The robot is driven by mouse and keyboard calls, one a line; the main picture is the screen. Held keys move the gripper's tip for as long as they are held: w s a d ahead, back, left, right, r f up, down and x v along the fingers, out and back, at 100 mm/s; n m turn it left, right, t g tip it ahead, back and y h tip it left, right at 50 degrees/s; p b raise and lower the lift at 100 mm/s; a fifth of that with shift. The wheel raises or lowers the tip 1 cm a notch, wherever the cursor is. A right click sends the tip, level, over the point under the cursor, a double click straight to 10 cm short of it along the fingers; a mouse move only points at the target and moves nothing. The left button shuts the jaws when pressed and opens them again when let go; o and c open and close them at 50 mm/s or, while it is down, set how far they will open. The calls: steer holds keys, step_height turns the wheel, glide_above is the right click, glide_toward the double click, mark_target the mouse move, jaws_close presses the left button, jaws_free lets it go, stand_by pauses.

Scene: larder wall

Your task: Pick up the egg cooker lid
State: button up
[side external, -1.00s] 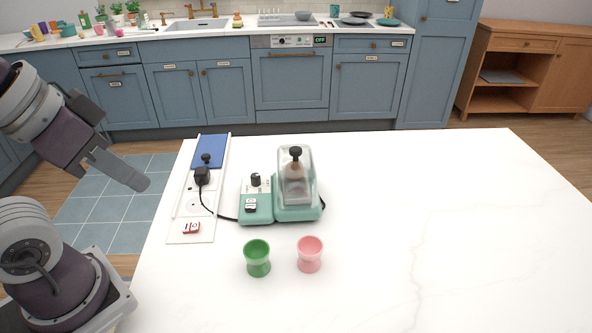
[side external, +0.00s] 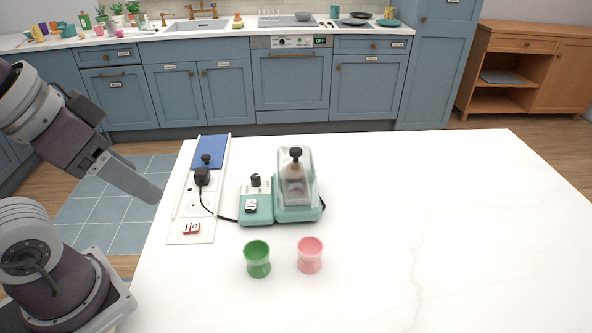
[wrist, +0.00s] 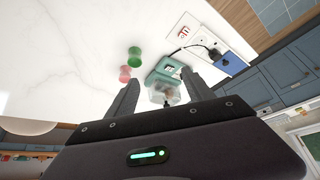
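The egg cooker lid (side external: 309,178) is a clear cover with a black knob on top. It sits on the mint-green egg cooker base (side external: 297,213), and a brownish egg-like shape shows through it. In the wrist view the lid (wrist: 171,92) appears between and beyond my fingers, partly blocked by them. My gripper (side external: 157,197) is at the left edge of the table, well left of the lid and apart from it. In the wrist view the two fingers of my gripper (wrist: 160,77) are spread apart with nothing held.
A control box (side external: 257,207) with a black dial adjoins the cooker's left side. A cord runs to a plug (side external: 202,176) on a white socket strip (side external: 195,208). A green egg cup (side external: 257,259) and a pink egg cup (side external: 310,255) stand in front. The table's right side is clear.

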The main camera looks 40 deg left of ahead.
steer(key=o, duration=0.7)
